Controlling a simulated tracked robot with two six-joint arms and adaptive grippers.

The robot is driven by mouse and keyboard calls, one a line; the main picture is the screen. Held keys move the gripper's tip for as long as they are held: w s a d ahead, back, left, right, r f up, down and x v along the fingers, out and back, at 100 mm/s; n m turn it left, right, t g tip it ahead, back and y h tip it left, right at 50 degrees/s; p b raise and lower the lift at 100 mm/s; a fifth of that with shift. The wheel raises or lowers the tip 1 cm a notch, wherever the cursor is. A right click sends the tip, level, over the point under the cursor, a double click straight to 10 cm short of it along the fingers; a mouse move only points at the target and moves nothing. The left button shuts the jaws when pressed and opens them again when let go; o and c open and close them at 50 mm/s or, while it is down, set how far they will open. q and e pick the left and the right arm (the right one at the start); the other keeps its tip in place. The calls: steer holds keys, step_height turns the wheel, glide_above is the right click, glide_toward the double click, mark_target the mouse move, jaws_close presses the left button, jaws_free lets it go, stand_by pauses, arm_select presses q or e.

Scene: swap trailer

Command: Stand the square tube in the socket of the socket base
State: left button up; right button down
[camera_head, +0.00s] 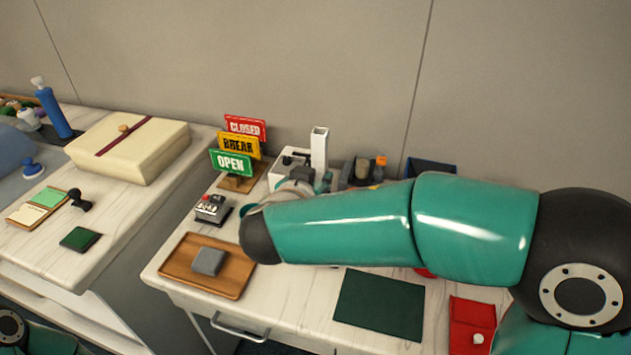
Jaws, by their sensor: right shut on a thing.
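The white square tube (319,150) stands upright with its open top end showing, near the back of the right-hand table. My right arm reaches in from the right, and its gripper (308,178) is shut on the lower part of the tube. The gripper and wrist hide the tube's lower end, so I cannot tell whether it touches anything below. A white and black block (286,161) sits just behind and left of the gripper, mostly hidden; I cannot tell whether it is the socket base. My left gripper is not in view; only part of my left arm shows at bottom left.
Green, yellow and red signs (232,163) stand left of the gripper. A small device with a red button (211,208) and a wooden tray (180,266) holding a grey block (209,261) lie in front. A dark green mat (380,304) and red pouch (472,325) lie front right.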

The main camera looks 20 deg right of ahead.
stand_by(0.3)
steer(key=shift+c, duration=1.4)
jaws_free()
steer(key=s+a+r, duration=0.3)
steer(key=s+r, duration=0.1)
steer(key=r, duration=0.1)
steer(key=shift+s+r, duration=0.15)
steer(key=shift+s, duration=0.2)
